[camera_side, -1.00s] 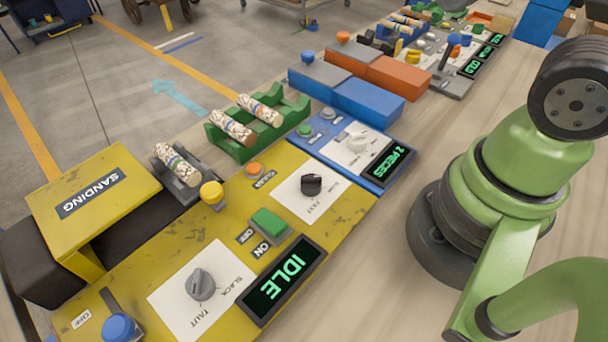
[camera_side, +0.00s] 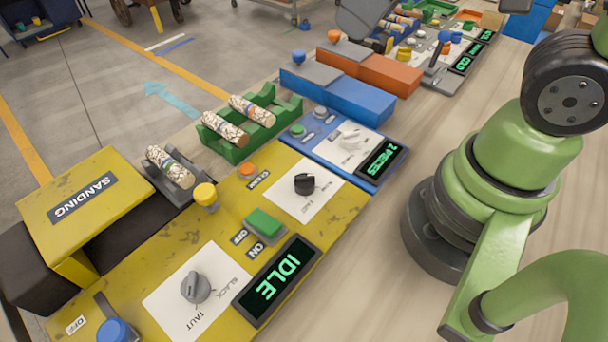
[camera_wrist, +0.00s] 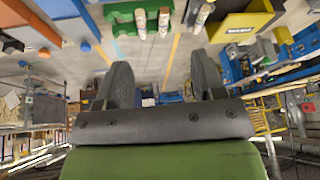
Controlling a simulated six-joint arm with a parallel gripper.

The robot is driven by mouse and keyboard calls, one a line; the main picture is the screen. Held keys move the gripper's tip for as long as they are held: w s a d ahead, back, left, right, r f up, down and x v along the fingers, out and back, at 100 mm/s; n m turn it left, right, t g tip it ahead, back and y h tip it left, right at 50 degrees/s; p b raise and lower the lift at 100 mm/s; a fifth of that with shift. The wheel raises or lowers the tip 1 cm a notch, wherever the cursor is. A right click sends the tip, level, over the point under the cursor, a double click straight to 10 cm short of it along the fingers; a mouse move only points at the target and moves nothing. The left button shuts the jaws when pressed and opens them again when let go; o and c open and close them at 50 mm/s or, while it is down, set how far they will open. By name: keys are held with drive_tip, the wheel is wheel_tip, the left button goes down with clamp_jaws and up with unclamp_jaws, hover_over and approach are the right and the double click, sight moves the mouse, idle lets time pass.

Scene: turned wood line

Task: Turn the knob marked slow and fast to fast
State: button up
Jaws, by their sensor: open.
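The black knob (camera_side: 305,183) sits on a white plate (camera_side: 289,206) marked slow and fast, on the yellow sanding panel (camera_side: 238,195). Its exact pointing direction is too small to tell. A display (camera_side: 277,281) on the same panel reads IDLE. My gripper (camera_wrist: 165,85) shows in the wrist view with its two dark fingers apart and nothing between them. It is away from the panel, and the knob cannot be made out in the wrist view. In the side view a grey part at the top edge may be my gripper, but I cannot tell.
A grey knob (camera_side: 196,287) marked slack and taut, a green switch (camera_side: 264,224), a yellow button (camera_side: 206,195) and an orange button (camera_side: 248,170) are on the yellow panel. A blue panel (camera_side: 330,155) adjoins it. Green racks (camera_side: 243,140) hold patterned wood pieces.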

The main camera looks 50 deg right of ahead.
drive_tip(key=w+a+f+n+g, duration=0.3)
drive_tip(key=w+f+n, duration=0.1)
drive_tip(key=f+n, duration=0.4)
drive_tip(key=n+g+h, duration=0.2)
drive_tip(key=n, duration=0.4)
hover_over(304, 177)
wheel_tip(304, 177, down, 8)
drive_tip(key=shift+f, duration=0.15)
drive_tip(key=shift+n, duration=0.3)
wheel_tip(304, 177, down, 10)
drive_tip(key=c, duration=0.9)
